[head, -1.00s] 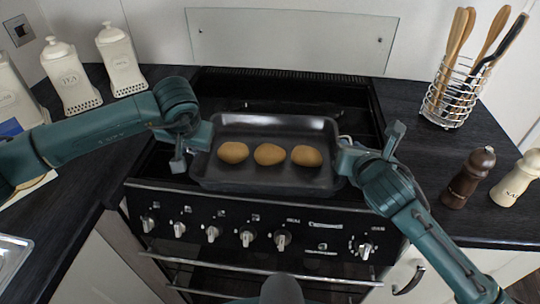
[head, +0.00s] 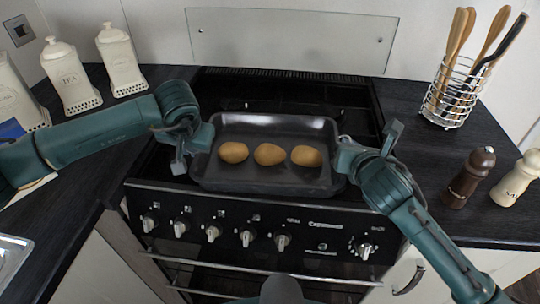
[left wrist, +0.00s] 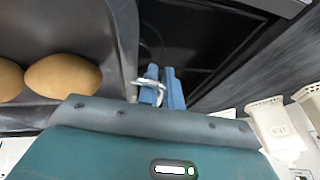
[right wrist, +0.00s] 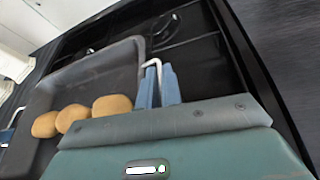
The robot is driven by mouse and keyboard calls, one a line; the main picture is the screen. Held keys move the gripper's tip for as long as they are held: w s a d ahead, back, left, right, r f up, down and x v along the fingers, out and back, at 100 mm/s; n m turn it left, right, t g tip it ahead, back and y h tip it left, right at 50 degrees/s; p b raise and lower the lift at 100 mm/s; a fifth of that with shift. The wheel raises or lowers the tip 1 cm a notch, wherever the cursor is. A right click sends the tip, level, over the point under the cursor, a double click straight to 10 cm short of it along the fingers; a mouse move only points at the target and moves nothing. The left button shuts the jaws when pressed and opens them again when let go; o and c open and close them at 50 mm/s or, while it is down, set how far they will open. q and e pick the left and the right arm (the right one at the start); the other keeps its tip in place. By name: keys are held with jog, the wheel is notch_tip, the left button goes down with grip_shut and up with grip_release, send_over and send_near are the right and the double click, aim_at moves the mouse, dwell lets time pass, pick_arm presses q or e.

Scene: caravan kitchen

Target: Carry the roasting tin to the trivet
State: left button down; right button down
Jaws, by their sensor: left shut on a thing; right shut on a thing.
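The dark roasting tin (head: 270,128) holds three potatoes (head: 269,154) in a row. It is over the black cooker top; I cannot tell whether it rests there or is slightly raised. My left gripper (head: 209,135) is shut on the wire handle at the tin's left end, and the left wrist view shows its blue fingers (left wrist: 163,85) around the handle. My right gripper (head: 342,148) is shut on the handle at the right end, with its blue fingers (right wrist: 157,85) in the right wrist view. I cannot make out a trivet in any view.
White canisters (head: 70,82) stand on the left worktop. A wire utensil holder (head: 447,100), a dark pepper mill (head: 468,180) and a cream salt mill (head: 515,180) stand on the right worktop. A splash panel (head: 290,40) is behind the cooker. Cooker knobs (head: 213,232) line the front.

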pick_arm(q)
jog(key=shift+r, duration=0.15)
pick_arm(e)
jog(key=shift+r, duration=0.15)
